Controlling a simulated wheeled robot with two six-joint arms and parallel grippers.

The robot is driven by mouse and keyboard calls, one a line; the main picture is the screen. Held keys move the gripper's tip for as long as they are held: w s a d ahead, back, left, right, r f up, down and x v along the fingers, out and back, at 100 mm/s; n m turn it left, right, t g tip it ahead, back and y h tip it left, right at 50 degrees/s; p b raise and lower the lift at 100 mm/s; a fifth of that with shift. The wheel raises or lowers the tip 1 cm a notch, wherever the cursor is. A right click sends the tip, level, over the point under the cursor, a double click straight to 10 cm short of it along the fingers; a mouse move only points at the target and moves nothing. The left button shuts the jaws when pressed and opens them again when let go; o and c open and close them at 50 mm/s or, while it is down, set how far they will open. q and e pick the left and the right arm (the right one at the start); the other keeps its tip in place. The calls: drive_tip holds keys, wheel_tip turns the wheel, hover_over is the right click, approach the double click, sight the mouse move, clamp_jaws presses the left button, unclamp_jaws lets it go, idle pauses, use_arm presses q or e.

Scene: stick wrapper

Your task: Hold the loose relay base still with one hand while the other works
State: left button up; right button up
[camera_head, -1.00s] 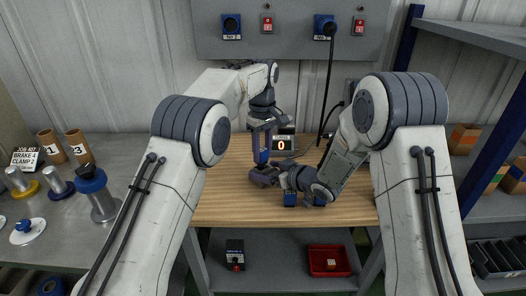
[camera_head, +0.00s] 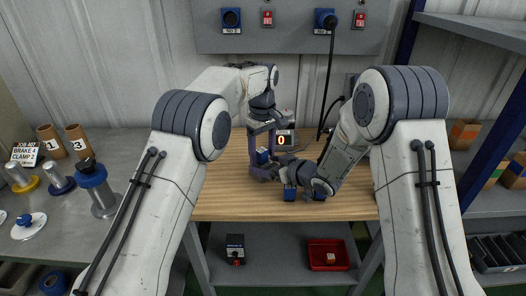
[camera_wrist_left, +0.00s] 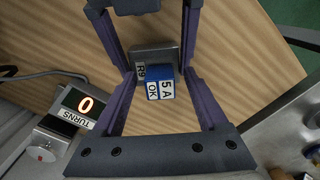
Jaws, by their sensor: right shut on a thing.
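The relay base (camera_wrist_left: 155,55) is a grey block marked R9 on the wooden table. A blue relay block (camera_wrist_left: 163,88) marked 5 A OK is at the base; I cannot tell how far it is seated. The block also shows small in the head view (camera_head: 262,156). My left gripper (camera_wrist_left: 160,78) points down over them, open, its purple fingers on either side of the blue block with gaps. It is also in the head view (camera_head: 262,162). My right gripper (camera_head: 268,173) comes from the right, low at the table, and is shut on the relay base.
A turns counter (camera_head: 284,141) reading 0 stands behind the grippers, with a cable beside it. A red bin (camera_head: 329,257) is on the lower shelf. The table's left part is clear.

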sight(263, 150)
use_arm(q)
drive_tip(key=shift+r, duration=3.75)
use_arm(e)
drive_tip(key=o, duration=1.3)
